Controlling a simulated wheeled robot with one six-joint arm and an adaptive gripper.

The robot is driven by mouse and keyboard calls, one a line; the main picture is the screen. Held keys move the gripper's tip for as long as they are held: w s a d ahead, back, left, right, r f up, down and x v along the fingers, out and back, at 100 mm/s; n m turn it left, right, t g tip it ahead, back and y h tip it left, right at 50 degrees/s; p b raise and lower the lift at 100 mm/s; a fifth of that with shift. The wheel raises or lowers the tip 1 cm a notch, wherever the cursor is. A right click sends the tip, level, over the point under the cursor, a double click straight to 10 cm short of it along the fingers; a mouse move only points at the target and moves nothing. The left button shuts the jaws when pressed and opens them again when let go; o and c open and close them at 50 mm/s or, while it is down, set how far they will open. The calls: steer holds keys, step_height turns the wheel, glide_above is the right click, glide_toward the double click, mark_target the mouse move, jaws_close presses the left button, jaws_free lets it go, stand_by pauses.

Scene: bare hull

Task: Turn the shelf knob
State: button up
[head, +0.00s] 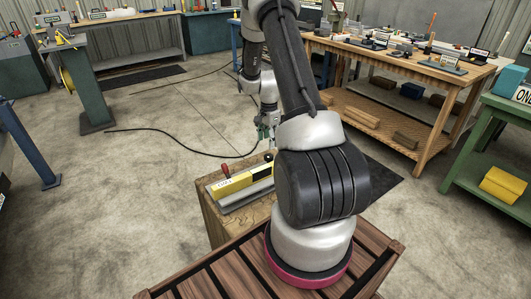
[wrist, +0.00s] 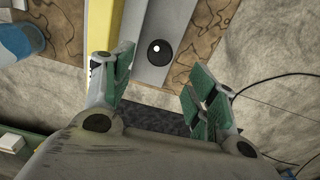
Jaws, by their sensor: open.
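A round black knob (wrist: 159,52) with a bright highlight sits on a grey metal strip beside a yellow strip in the wrist view. In the head view, a yellow and grey unit (head: 240,184) lies on a small wooden stand, with a dark knob (head: 268,157) at its far end and a red-topped handle (head: 226,171) at its near left. My gripper (wrist: 162,80) is open, its green-padded fingers apart to the left and right of the black knob, and nothing is between them that I can see touching. In the head view my gripper (head: 265,130) is just above the unit's far end.
The wooden stand (head: 212,215) is in front of my base. A black cable (head: 160,132) lies on the concrete floor. The left floor is mostly clear.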

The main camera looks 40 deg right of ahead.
mark_target(269, 155)
steer(key=shift+f, duration=0.4)
step_height(269, 155, down, 7)
steer(key=shift+f, duration=0.1)
steer(key=c, duration=1)
